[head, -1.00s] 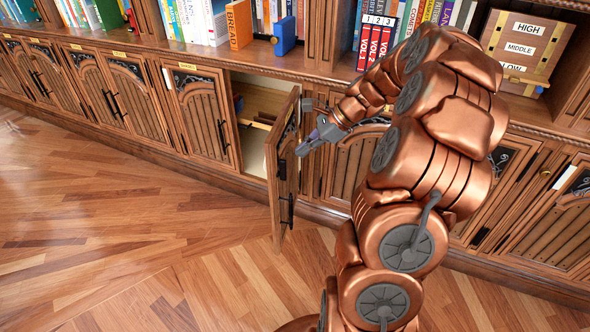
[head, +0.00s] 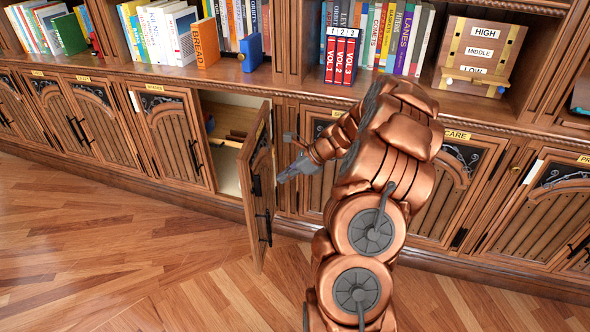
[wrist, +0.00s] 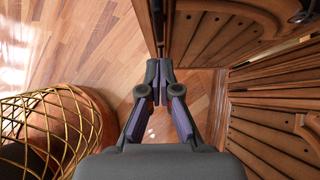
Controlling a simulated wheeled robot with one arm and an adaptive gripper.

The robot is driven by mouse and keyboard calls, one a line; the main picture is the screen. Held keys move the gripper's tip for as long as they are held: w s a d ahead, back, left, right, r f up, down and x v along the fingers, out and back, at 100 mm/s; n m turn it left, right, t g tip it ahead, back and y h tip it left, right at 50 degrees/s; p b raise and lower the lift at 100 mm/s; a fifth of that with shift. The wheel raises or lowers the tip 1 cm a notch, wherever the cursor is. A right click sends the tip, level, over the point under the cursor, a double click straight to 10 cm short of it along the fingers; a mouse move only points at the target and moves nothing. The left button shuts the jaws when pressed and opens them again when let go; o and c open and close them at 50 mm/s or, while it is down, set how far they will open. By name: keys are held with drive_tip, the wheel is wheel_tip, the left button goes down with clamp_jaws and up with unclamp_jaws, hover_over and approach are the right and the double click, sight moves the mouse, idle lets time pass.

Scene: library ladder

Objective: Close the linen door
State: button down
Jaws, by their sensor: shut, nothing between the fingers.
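A wooden cabinet door (head: 258,190) with dark fittings stands open, swung out from the lower cabinet row; I cannot read its label, so I cannot confirm that it is the linen door. Its open compartment (head: 226,152) shows to its left. My gripper (head: 284,178) is shut and empty, just right of the door's outer face; contact is unclear in the head view. In the wrist view my gripper (wrist: 160,65) has its fingertips together, close to the bottom of a wooden panel (wrist: 205,35) that appears to be this door.
Closed cabinet doors (head: 173,140) line the row on both sides. Books, a blue box (head: 250,52) and a wooden HIGH/MIDDLE/LOW box (head: 480,58) stand on the shelf above. The wooden floor (head: 110,250) in front is clear. A gold-netted round object (wrist: 50,130) is lower left in the wrist view.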

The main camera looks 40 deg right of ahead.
drive_tip(key=shift+w+a+f, duration=0.25)
drive_tip(key=shift+w+a, duration=0.55)
drive_tip(key=shift+w, duration=0.1)
drive_tip(key=shift+w+a+f, duration=0.2)
drive_tip(key=shift+w+a, duration=0.6)
drive_tip(key=shift+w, duration=0.1)
